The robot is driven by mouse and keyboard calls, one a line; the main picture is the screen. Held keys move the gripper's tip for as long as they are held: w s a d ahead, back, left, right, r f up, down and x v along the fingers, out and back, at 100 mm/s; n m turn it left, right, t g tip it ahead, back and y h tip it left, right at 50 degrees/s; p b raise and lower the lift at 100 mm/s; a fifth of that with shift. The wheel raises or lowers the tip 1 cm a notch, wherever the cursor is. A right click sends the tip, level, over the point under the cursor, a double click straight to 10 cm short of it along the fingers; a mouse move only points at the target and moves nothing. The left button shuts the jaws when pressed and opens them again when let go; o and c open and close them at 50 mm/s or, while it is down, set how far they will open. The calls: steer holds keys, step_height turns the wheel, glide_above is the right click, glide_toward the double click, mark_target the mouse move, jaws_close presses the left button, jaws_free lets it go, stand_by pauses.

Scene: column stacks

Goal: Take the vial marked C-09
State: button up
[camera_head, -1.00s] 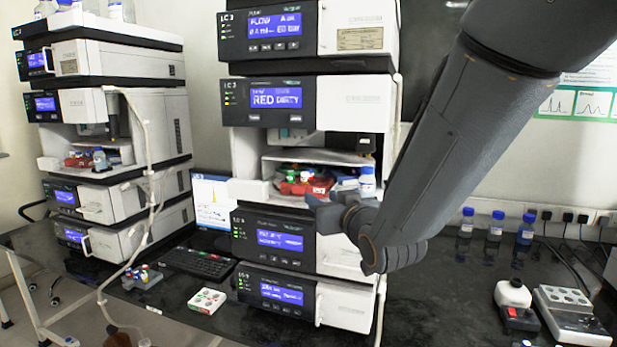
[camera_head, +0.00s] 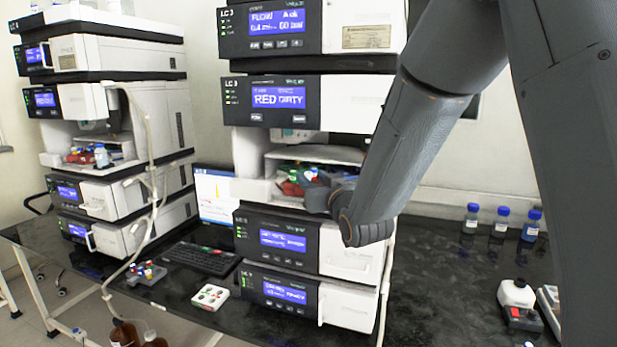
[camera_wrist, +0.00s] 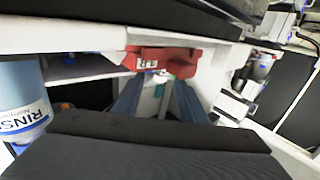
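No marking C-09 can be read on any vial. In the head view, several small vials (camera_head: 293,176) with coloured caps stand in the open bay of the middle stack. A red rack (camera_wrist: 165,58) shows ahead in the wrist view, with a partly hidden label and a small white-topped item (camera_wrist: 161,75) at its front, too small to identify. My gripper (camera_head: 316,198) is at the bay opening, its fingers partly hidden in the head view. In the wrist view, my gripper (camera_wrist: 158,100) has its two fingers apart, pointing at the rack, with nothing clearly held between them.
A bottle labelled RINSE (camera_wrist: 22,100) stands close on the left in the wrist view. The bay's upper edge (camera_wrist: 70,35) runs just above. A small tray (camera_head: 209,297) and a keyboard (camera_head: 202,259) lie on the bench.

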steer(key=shift+w+a, duration=0.2)
steer(key=shift+w, duration=0.25)
steer(key=c, duration=0.9)
steer(key=shift+r, duration=0.1)
